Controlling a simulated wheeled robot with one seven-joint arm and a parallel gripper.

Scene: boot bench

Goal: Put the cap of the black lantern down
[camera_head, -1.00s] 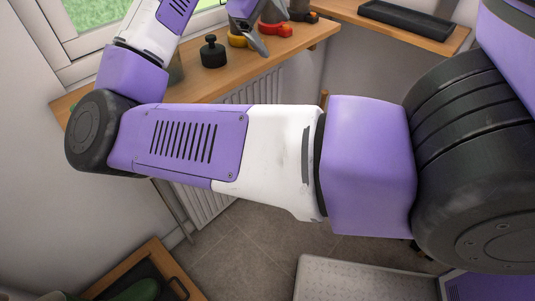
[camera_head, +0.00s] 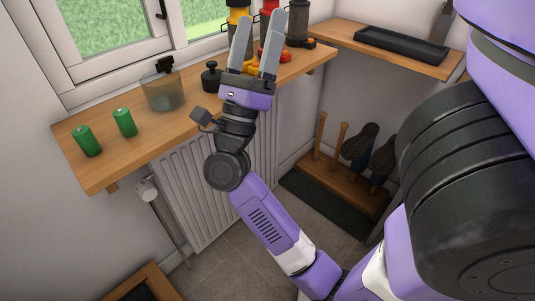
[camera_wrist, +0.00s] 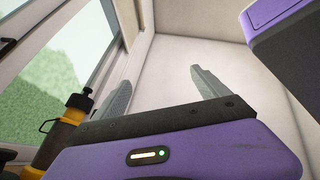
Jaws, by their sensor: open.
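A small black knobbed piece (camera_head: 211,77), which looks like the lantern cap, stands upright on the wooden sill shelf (camera_head: 190,122). The dark lantern (camera_head: 298,22) stands at the shelf's far right end; its top is cut off by the picture edge. My gripper (camera_head: 261,22) is open and empty, its fingers pointing up, just right of the black piece and apart from it. In the wrist view both fingers (camera_wrist: 160,78) are spread with nothing between them.
A yellow lantern (camera_head: 236,18) and a red one (camera_head: 268,22) stand behind my fingers; the yellow one also shows in the wrist view (camera_wrist: 62,138). Two green cylinders (camera_head: 87,140) and a glass container (camera_head: 165,92) are on the left. A black tray (camera_head: 400,47) lies on the right shelf.

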